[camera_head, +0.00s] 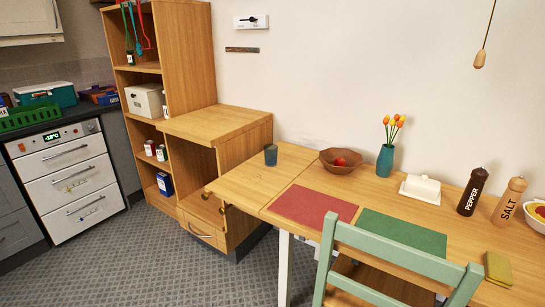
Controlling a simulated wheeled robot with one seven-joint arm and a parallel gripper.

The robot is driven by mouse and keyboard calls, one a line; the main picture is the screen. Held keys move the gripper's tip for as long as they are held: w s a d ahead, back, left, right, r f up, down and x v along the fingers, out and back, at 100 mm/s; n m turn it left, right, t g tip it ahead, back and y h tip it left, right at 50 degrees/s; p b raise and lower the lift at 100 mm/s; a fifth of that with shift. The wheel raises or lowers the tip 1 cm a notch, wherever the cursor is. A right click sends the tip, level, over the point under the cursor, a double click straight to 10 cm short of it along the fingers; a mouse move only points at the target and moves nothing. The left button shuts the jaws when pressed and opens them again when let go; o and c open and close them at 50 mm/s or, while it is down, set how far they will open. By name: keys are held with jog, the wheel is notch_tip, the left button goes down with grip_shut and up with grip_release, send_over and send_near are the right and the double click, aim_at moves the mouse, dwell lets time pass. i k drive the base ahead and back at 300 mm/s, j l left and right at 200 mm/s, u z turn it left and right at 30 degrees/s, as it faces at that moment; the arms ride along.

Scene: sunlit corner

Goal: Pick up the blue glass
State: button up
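My gripper does not show in this view.
A brown bowl (341,161) with red fruit and a teal vase (386,160) of orange tulips stand right of the glass. Red (310,206) and green (402,233) placemats lie in front. A green chair (395,258) blocks the near side. Wooden shelves (222,130) stand left.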

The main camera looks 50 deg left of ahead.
aim_at(271, 155)
jog(key=u, duration=1.65)
jog(key=i+j+u, duration=0.15)
jog(key=i+u, duration=0.55)
jog(key=i+l+u, duration=0.1)
jog(key=i+u, duration=0.7)
jog(key=i, duration=0.4)
jog(key=i+z, duration=0.25)
jog(key=z, duration=0.15)
jog(key=i+z, duration=0.35)
jog(key=i+l+z, duration=0.15)
jog(key=z, duration=0.35)
jog(key=i+l+z, duration=0.15)
jog(key=z, duration=0.35)
jog(key=i+z, duration=0.2)
jog(key=z, duration=0.3)
